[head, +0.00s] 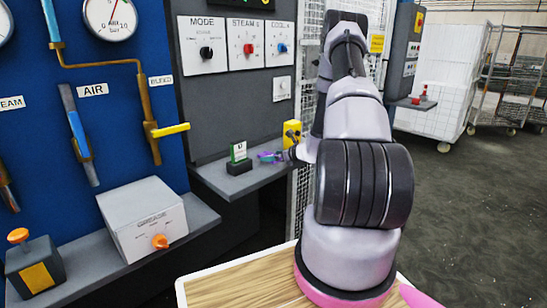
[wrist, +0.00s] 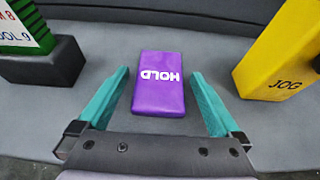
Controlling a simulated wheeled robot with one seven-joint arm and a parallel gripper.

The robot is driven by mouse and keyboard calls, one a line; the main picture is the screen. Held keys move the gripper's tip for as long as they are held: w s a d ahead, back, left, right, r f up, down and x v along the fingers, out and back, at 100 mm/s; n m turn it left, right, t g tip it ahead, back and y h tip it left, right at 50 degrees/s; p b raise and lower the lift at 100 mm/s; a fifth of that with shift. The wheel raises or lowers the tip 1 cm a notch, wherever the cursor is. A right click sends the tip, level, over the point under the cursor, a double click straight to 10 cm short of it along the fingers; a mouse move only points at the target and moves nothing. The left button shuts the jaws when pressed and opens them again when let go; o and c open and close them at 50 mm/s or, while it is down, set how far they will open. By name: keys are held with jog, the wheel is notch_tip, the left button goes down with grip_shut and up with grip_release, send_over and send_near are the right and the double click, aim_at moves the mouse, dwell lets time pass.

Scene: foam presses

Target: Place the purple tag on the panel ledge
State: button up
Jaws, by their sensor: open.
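The purple tag (wrist: 158,84), marked HOLD, lies flat on the grey panel ledge (wrist: 110,22) in the wrist view. In the head view a bit of purple (head: 277,154) shows at the ledge (head: 238,182), partly hidden by the gripper. My gripper (wrist: 158,95) is open, with one teal finger on each side of the tag and gaps between the fingers and the tag. In the head view my gripper (head: 271,156) is small at the right end of the ledge.
A yellow JOG block (wrist: 283,52) stands right of the tag, close to the right finger. A black holder (wrist: 42,62) with a green and white card (wrist: 25,25) stands to the left. In the head view a grey box (head: 145,218) sits on a lower shelf.

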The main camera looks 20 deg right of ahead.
jog(key=v, duration=1.1)
jog(key=s+a+r+n+g+y, duration=0.2)
jog(key=s+a+r+n+g, duration=0.15)
jog(key=a+r+n, duration=0.55)
jog(key=s+a+r+n+g+y, duration=0.3)
jog(key=s+a+r+n, duration=0.25)
jog(key=a+r, duration=0.6)
jog(key=s+r+n+h, duration=0.3)
jog(key=s+r+n, duration=0.3)
jog(key=s, duration=0.3)
jog(key=s+a+r+n+t+h, duration=0.1)
jog(key=s+r+n+h, duration=0.3)
jog(key=s+r+n, duration=0.3)
jog(key=shift+s+r+h, duration=0.3)
jog(key=shift+s, duration=0.95)
jog(key=shift+a, duration=0.1)
